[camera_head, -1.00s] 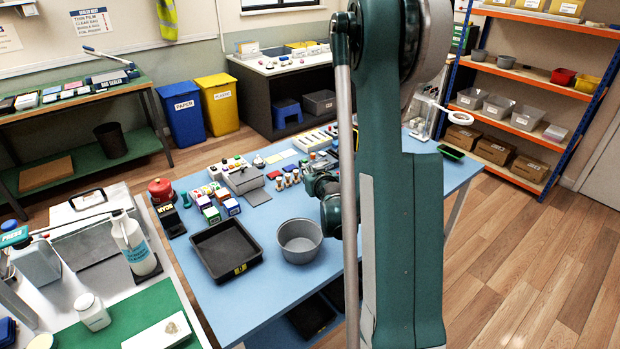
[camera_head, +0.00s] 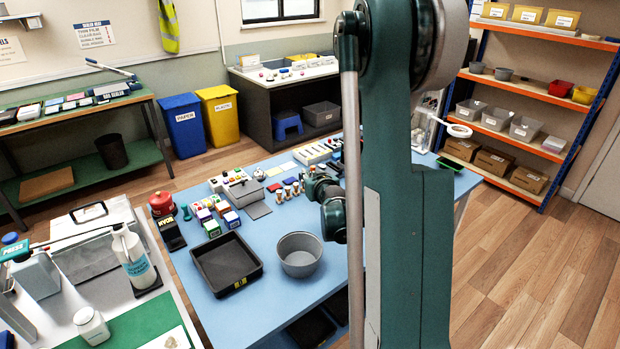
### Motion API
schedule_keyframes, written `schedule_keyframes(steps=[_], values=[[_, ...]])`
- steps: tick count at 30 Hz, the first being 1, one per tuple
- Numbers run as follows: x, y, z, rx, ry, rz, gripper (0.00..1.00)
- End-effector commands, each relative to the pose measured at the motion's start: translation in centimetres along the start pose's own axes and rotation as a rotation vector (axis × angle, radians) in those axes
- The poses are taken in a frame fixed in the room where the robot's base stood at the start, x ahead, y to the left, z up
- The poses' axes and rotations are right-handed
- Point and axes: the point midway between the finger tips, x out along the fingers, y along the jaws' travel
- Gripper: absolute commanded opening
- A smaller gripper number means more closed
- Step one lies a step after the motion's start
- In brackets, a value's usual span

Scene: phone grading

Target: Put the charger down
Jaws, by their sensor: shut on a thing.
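My gripper (camera_head: 313,182) is small and partly hidden behind my own upright arm, low over the far middle of the blue table (camera_head: 262,300). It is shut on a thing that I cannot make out. Its fingertips do not show clearly. I cannot pick out the charger by its look; it is either hidden by my arm and wrist or too small to tell. Several small pegs (camera_head: 294,188) stand just left of my gripper.
A black tray (camera_head: 227,285) and a grey round bowl (camera_head: 300,263) stand on the near part of the table. Bare blue surface shows around the bowl.

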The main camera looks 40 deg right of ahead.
Motion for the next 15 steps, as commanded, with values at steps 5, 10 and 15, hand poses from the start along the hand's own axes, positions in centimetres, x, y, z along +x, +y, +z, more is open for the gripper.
schedule_keyframes(steps=[5,10,15], values=[[0.00,0.00,0.00,0.000,0.000,0.000,0.02],[0.00,-0.02,0.00,0.000,0.000,0.000,0.02],[-0.02,-0.71,-0.02,-0.004,-0.002,-0.010,0.02]])
